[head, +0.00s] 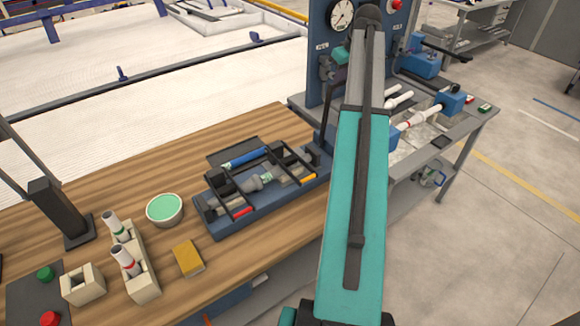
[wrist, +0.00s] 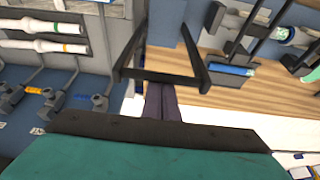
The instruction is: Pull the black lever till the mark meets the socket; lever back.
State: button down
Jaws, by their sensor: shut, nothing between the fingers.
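A black lever (head: 325,118) stands up at the right end of the blue-grey bench machine (head: 212,222). Its black crossbar (wrist: 165,77) and two side bars show in the wrist view. My gripper (wrist: 163,90) is shut and empty, its dark fingertips side by side at the crossbar; I cannot tell whether they touch it. In the head view my arm hides much of the gripper. A grey fitting (head: 251,185) lies among the machine's clamps, and a blue pipe (head: 246,158) lies behind it. The mark and its gap to the socket are too small to tell.
A green-filled bowl (head: 165,210), yellow block (head: 188,258) and holder with white pipes (head: 142,272) stand left on the wooden bench (head: 90,190). A dark gauge panel (head: 320,40) rises behind the lever. White pipes lie on the side bench (head: 470,125).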

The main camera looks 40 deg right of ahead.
jog(key=shift+s+a+f+p, duration=0.15)
jog(key=shift+s+p, duration=0.15)
jog(key=shift+s, duration=1.4)
jog(key=shift+s+a+f, duration=0.1)
jog(key=shift+s+f, duration=0.1)
jog(key=shift+s, duration=0.5)
jog(key=shift+s+f, duration=0.2)
jog(key=shift+s, duration=0.55)
jog(key=shift+s+a+f, duration=0.1)
jog(key=shift+s+f, duration=0.1)
jog(key=shift+s, duration=0.5)
jog(key=shift+s+f, duration=0.3)
jog(key=shift+s, duration=0.4)
jog(key=shift+s+f, duration=0.3)
jog(key=shift+s, duration=0.35)
jog(key=shift+s+f, duration=0.3)
jog(key=shift+s, duration=0.4)
jog(key=shift+s+a+f, duration=0.1)
